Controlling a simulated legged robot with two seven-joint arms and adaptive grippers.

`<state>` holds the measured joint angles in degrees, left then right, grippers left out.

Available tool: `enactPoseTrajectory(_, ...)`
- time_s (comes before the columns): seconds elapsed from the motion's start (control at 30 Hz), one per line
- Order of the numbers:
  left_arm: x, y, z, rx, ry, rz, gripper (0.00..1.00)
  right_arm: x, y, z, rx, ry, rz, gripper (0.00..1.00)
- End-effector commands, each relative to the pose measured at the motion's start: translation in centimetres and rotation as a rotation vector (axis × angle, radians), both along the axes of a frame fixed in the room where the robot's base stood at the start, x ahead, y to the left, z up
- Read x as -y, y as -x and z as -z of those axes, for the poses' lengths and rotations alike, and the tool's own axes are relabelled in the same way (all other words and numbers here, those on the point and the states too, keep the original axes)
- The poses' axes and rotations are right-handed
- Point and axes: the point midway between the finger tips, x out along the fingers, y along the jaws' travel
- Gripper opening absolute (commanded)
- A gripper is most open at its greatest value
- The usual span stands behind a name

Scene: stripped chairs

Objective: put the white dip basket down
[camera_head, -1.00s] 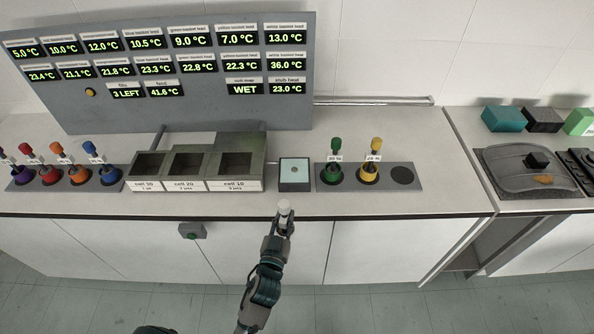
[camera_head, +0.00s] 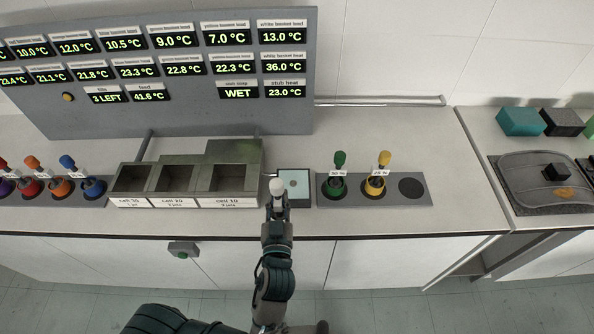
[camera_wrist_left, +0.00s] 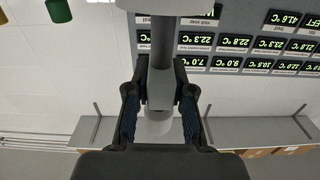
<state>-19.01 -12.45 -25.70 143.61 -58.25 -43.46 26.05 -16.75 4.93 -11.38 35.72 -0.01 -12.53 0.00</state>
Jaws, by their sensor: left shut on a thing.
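The white dip basket (camera_head: 277,186) shows as a pale knob at the tip of my left gripper (camera_head: 276,203). The lower part of the basket is hidden in the head view by the gripper and arm. The gripper is over the counter's front part, overlapping the left side of a square pad (camera_head: 298,187) in the picture. I cannot tell its height. A grey holder (camera_head: 352,199) has a bare dark round spot (camera_head: 411,188). My right gripper is out of view.
The holder carries a green-handled basket (camera_head: 338,180) and a yellow-handled one (camera_head: 378,179). A metal block with open cells (camera_head: 232,180) stands left of the gripper. Several coloured baskets (camera_head: 68,180) stand further left. The counter (camera_head: 464,200) is clear right of the holder.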

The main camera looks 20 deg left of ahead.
Motion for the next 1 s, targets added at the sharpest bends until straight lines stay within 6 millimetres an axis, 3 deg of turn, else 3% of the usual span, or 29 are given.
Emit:
enactPoseTrajectory(0.23,-0.5,-2.6,0.8,0.012,0.004,-0.001,0.0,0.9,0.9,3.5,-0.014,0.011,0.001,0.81)
enactPoseTrajectory(0.43,0.2,-8.8,0.5,0.005,-0.005,0.0,0.0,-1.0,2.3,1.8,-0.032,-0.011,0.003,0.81)
enactPoseTrajectory(0.63,0.7,-13.9,1.0,0.003,-0.006,-0.001,0.0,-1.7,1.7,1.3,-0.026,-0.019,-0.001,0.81)
enactPoseTrajectory(0.83,0.6,-15.8,1.5,0.004,-0.002,0.0,0.0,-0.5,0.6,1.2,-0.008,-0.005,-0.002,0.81)
enactPoseTrajectory(1.0,0.4,-15.9,4.1,-0.001,-0.003,0.0,0.0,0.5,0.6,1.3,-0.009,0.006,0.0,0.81)
